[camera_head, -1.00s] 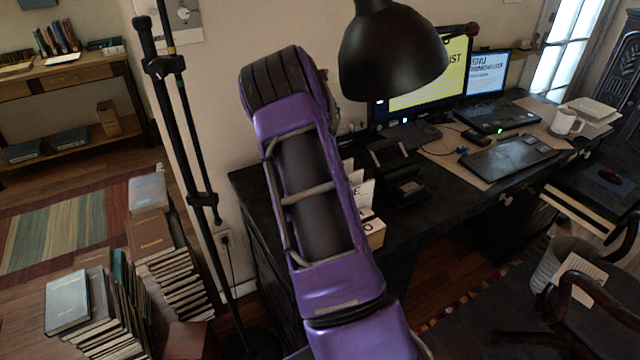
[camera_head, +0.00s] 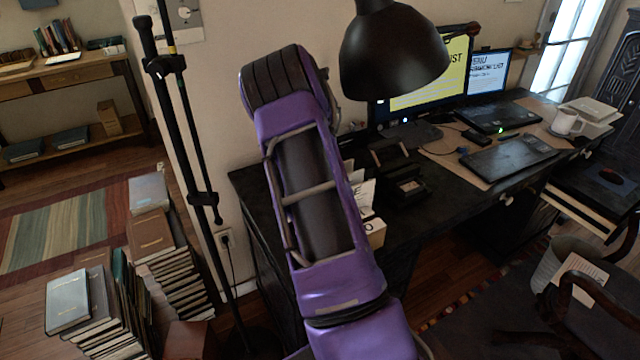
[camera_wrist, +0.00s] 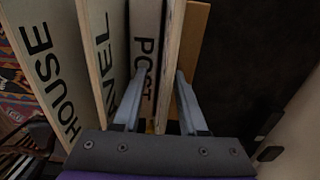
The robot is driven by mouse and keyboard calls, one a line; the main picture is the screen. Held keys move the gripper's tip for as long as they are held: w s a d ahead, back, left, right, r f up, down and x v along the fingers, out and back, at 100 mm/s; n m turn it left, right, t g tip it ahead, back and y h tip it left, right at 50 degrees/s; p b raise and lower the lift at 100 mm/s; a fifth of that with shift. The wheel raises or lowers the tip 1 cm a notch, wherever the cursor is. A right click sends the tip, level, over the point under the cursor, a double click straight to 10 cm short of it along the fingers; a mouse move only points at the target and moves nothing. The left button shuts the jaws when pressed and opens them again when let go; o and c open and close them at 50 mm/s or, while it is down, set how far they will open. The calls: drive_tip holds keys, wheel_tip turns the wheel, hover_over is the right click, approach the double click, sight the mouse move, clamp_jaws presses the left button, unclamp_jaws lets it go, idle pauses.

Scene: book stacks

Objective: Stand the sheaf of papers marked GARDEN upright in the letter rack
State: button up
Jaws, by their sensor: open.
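My gripper (camera_wrist: 161,76) is open in the wrist view, its two fingers apart on either side of a thin pale upright sheet edge (camera_wrist: 171,62). I cannot tell whether they touch it. To the left stand pale sheaves marked HOUSE (camera_wrist: 25,65), a partly hidden word ending in NEL (camera_wrist: 95,25), and POST (camera_wrist: 143,15). A tan wooden panel (camera_wrist: 195,40) is right of them. The word GARDEN is not readable in either view. In the head view my arm hides the gripper; pale papers (camera_head: 367,192) and a light wooden box (camera_head: 376,233), probably the letter rack, show beside it.
A black lamp (camera_head: 393,55) hangs close to my arm. Book stacks (camera_head: 95,320) and a thin black pole stand (camera_head: 190,160) are at left.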

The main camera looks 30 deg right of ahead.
wheel_tip(320, 180, up, 17)
drive_tip(key=p, duration=0.1)
drive_tip(key=shift+w+r, duration=0.15)
drive_tip(key=shift+r, duration=0.05)
idle(0.6)
